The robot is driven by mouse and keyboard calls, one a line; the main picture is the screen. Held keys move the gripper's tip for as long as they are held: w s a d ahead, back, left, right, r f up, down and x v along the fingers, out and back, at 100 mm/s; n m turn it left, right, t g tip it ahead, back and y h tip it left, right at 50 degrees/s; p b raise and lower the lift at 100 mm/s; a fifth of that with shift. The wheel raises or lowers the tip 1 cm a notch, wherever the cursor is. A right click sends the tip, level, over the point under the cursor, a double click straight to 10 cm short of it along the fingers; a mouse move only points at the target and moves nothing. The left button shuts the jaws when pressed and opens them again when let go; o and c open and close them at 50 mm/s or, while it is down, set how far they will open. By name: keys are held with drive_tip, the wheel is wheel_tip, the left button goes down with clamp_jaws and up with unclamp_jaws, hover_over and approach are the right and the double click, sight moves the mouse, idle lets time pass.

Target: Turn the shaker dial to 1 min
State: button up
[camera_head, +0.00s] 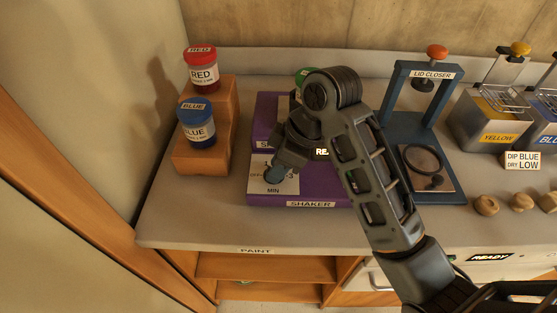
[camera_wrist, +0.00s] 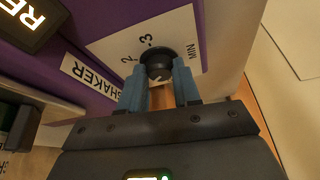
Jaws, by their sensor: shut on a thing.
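The purple shaker (camera_head: 235,197) stands on the counter, its front label reading SHAKER. Its white dial plate (camera_head: 259,187) shows 1, OFF and MIN in the head view; the wrist view shows 2, 3 and MIN on the plate (camera_wrist: 112,48). The black dial (camera_wrist: 158,65) sits between the two blue fingers of my gripper (camera_wrist: 160,76), which is shut on it. In the head view my gripper (camera_head: 280,178) covers the dial. I cannot tell which mark the dial points to. A lit display (camera_head: 321,153) is partly hidden by my arm; it also shows in the wrist view (camera_wrist: 32,14).
A red paint jar (camera_head: 203,76) and a blue one (camera_head: 198,130) stand on a stepped wooden block (camera_head: 222,140) to the left. The lid closer (camera_head: 388,95) stands right of the shaker. Yellow (camera_head: 490,122) and blue tanks are farther right. The counter's front-left is clear.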

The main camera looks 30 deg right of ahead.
drive_tip(key=shift+m, duration=0.5)
drive_tip(key=o, duration=1)
drive_tip(key=shift+o, duration=0.2)
